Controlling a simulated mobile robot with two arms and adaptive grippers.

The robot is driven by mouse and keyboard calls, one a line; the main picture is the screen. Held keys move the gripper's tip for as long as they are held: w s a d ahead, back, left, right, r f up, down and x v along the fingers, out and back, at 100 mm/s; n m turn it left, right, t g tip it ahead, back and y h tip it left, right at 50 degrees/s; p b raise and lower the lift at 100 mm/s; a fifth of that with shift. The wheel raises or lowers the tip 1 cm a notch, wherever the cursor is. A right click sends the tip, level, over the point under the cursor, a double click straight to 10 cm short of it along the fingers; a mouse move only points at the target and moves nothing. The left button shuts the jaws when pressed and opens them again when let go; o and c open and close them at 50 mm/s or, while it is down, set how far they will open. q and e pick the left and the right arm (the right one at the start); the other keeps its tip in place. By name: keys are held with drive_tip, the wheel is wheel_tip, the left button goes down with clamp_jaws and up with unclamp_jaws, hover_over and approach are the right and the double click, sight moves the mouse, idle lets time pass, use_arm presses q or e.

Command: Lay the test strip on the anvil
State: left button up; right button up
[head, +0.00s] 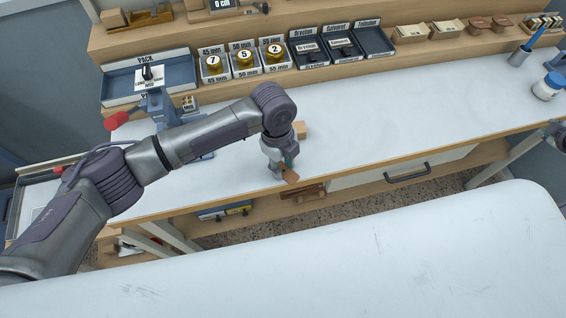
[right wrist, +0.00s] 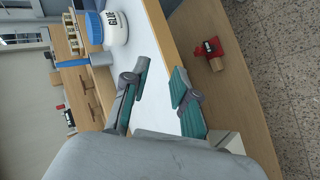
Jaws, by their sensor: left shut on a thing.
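My left gripper (head: 284,164) is over the front edge of the white worktop in the head view, pointing down. It is shut on the test strip (head: 291,176), a small brown leather-like piece whose end sticks out below the fingers. The blue press (head: 156,104) with a red handle knob (head: 117,121) stands on the worktop to the left, apart from the strip. My left arm covers part of the press, and I cannot make out its anvil. My right gripper (right wrist: 158,90) is open and empty in the right wrist view.
A small wooden block (head: 300,130) is behind the left gripper. Number-marked trays (head: 244,60) and dark trays (head: 325,48) line the back. A glue jar (head: 547,87) stands at the right; it also shows in the right wrist view (right wrist: 115,29). The worktop's middle is clear.

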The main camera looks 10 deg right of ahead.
drive_tip(key=s+d+r+m+g+h, duration=0.2)
drive_tip(key=s+d+m+h, duration=0.1)
drive_tip(key=s+d, duration=0.35)
drive_tip(key=s+f+m+g, duration=0.2)
drive_tip(key=s+f+m, duration=0.15)
drive_tip(key=s, duration=0.55)
drive_tip(key=s+a+f+g+y, duration=0.1)
drive_tip(key=s+a+f, duration=0.55)
drive_tip(key=f, duration=0.35)
drive_tip(key=s+a+f+g+y, duration=0.1)
drive_tip(key=s+a+f, duration=0.5)
drive_tip(key=f, duration=0.5)
drive_tip(key=s+a+f+y, duration=0.1)
drive_tip(key=a+f, duration=0.4)
drive_tip(key=a, duration=0.3)
drive_tip(key=a+f+g+y, duration=0.1)
drive_tip(key=a+f+y, duration=0.1)
drive_tip(key=a+f, duration=0.45)
drive_tip(key=s+a+f+y, duration=0.1)
drive_tip(key=a+f, duration=0.2)
drive_tip(key=a, duration=0.6)
drive_tip(key=w+a+f+y, duration=0.1)
drive_tip(key=a+f+y, duration=0.1)
drive_tip(key=a, duration=1.3)
drive_tip(key=w+a+f+n+y, duration=0.1)
drive_tip(key=a+f, duration=0.4)
drive_tip(key=a, duration=1.1)
drive_tip(key=shift+w+y, duration=0.65)
drive_tip(key=shift+y, duration=0.05)
